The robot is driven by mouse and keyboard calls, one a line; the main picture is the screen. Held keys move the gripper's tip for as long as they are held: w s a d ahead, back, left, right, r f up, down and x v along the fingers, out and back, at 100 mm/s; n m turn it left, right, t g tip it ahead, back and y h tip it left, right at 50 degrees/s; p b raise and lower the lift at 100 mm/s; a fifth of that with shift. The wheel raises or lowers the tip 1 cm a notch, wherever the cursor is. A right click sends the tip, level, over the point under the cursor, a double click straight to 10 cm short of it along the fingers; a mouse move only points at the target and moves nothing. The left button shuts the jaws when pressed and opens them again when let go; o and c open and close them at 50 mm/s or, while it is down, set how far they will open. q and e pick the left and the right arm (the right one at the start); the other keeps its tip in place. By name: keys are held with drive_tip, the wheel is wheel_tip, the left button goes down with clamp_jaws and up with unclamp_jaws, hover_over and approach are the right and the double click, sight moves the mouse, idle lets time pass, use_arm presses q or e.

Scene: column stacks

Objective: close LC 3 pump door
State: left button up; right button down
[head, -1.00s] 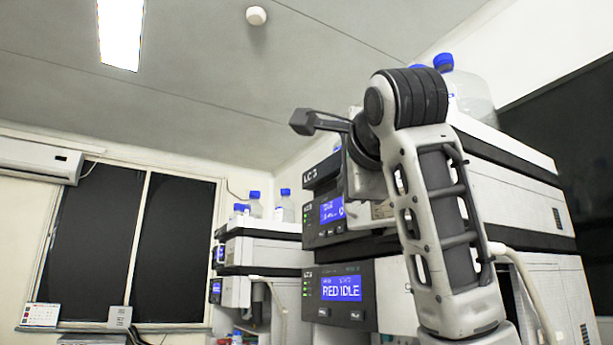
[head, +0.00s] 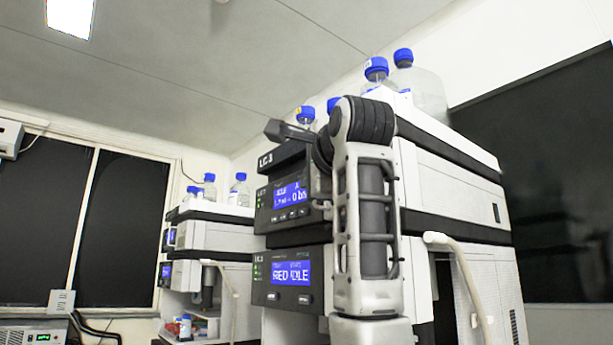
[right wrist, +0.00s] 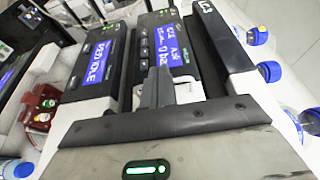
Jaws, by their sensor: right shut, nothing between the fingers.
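The LC 3 stack (head: 450,170) stands in front of me, with its name on the top dark band. Its upper module (head: 290,198) has a blue screen with a pressure reading that looks like 0 bar. My right arm covers much of the stack's front, so I cannot make out the pump door or how far it stands open. My right gripper (head: 280,131) is shut and empty, pointing left at the height of the stack's top band. In the right wrist view, its fingers (right wrist: 154,88) lie across the upper module's dark panel (right wrist: 163,47). I cannot tell whether they touch it. My left gripper is out of view.
The lower module (head: 283,272) reads RED IDLE. Blue-capped bottles (head: 377,70) stand on the stack. A pale tube (head: 462,275) curves down its side. A second, similar stack (head: 215,240) stands farther back on the left. A windowed wall (head: 115,215) lies beyond.

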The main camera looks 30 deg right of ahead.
drive_tip(key=shift+a, duration=0.1)
idle(0.3)
